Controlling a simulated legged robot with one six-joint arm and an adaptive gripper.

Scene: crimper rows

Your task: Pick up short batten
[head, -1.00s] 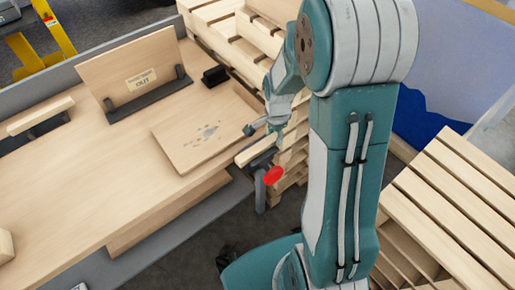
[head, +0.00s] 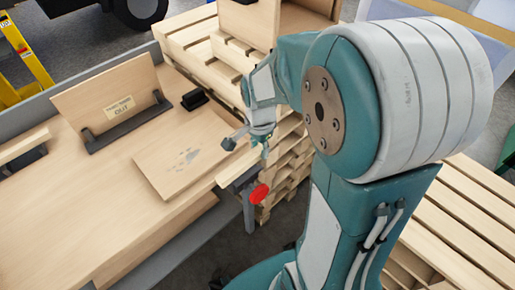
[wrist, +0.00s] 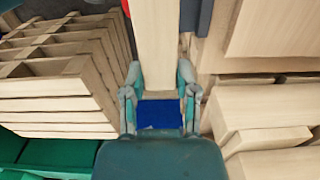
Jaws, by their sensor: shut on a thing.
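The short batten is a pale, straight wooden bar (head: 236,168) at the right edge of the workbench in the head view, just above a clamp with a red handle. My gripper (head: 264,148) is at its far right end. In the wrist view the batten (wrist: 158,40) runs straight out from between the fingers toward the top of the picture. My gripper (wrist: 158,76) is shut on it, one finger on each side. Whether the batten still touches what lies beneath it cannot be told.
The workbench (head: 100,225) carries a flat board (head: 175,172), an upright board with an OUT label (head: 110,98) and a small black block (head: 194,99). The red clamp handle (head: 260,194) hangs beside the bench edge. Stacked pallets (head: 190,45) stand behind, with more slatted wood (head: 465,215) at right.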

